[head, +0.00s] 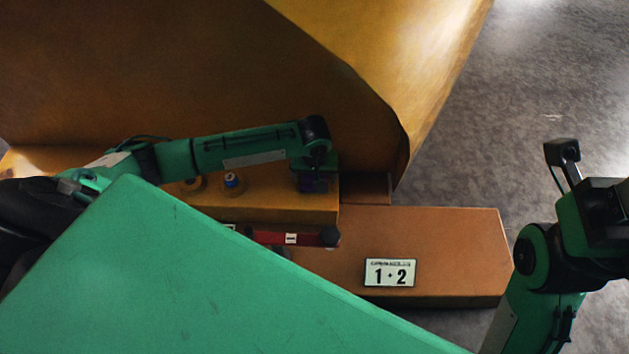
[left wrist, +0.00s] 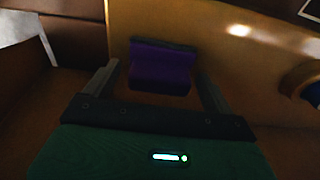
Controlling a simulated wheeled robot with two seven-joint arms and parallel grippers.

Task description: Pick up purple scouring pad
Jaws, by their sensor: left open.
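The purple scouring pad (left wrist: 160,67) shows in the left wrist view, a dark purple block lying on the brown-orange surface. My left gripper (left wrist: 157,72) is open, with one finger to each side of the pad and gaps between the fingers and the pad. In the head view my left gripper (head: 314,172) is over the right end of the raised orange block, and a bit of dark purple shows under it. The rest of the pad is hidden there by the wrist. My right arm stands at the right edge, but its gripper is not visible.
A blue-centred roll (head: 232,180) and a tan ring (head: 192,184) sit left of my left gripper. A red bar (head: 270,238) with a dark end lies in front. A "1·2" plate (head: 390,272) is on the lower orange block (head: 460,250). A large brown-yellow casting (head: 350,120) rises behind.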

